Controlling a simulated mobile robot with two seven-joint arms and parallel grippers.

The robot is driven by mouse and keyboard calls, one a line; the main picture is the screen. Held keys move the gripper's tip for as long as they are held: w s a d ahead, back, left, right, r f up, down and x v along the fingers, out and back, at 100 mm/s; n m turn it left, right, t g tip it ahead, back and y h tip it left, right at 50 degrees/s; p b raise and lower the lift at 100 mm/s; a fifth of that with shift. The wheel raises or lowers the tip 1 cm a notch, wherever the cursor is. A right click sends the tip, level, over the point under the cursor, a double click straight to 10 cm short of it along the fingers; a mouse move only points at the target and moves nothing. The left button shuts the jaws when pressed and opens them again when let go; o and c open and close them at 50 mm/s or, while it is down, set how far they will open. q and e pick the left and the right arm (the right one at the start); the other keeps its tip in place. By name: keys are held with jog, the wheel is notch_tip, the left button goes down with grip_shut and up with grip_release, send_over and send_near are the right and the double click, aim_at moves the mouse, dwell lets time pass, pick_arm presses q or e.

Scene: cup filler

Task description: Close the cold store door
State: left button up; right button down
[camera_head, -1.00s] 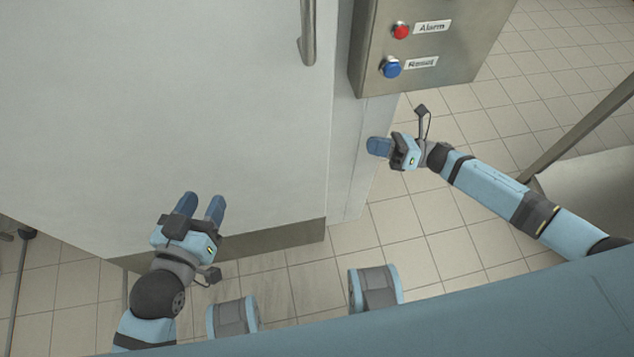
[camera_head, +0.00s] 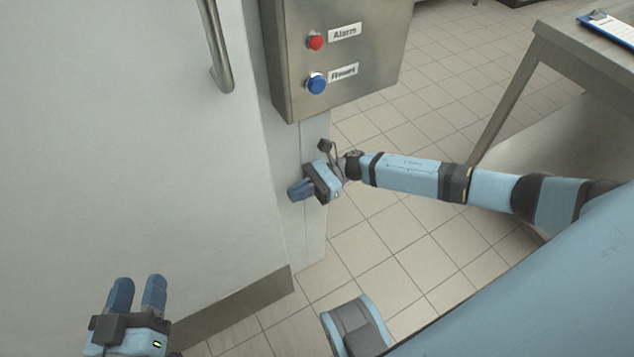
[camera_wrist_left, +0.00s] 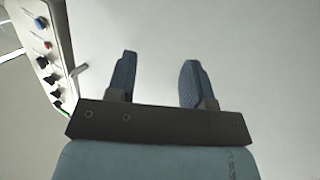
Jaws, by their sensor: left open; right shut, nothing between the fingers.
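The cold store door (camera_head: 120,130) is a large pale panel filling the left of the head view, with a metal kick plate (camera_head: 232,307) along its bottom. Its vertical bar handle (camera_head: 217,50) is at the top, near the door's right edge. The door looks flush or nearly flush with the frame (camera_head: 313,180); I cannot tell if it is fully shut. My left gripper (camera_head: 137,294) is open and empty in front of the lower door. In the left wrist view its fingers (camera_wrist_left: 157,80) are apart before a pale surface. My right gripper (camera_head: 298,191) is shut and empty by the frame.
A steel control box (camera_head: 355,75) with a red Alarm button (camera_head: 315,41) and a blue Reset button (camera_head: 316,83) is mounted right of the door. A steel table (camera_head: 570,50) with a clipboard (camera_head: 610,27) stands at the right. Tiled floor (camera_head: 400,235) lies between.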

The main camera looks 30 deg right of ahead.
jog(key=shift+a, duration=1.55)
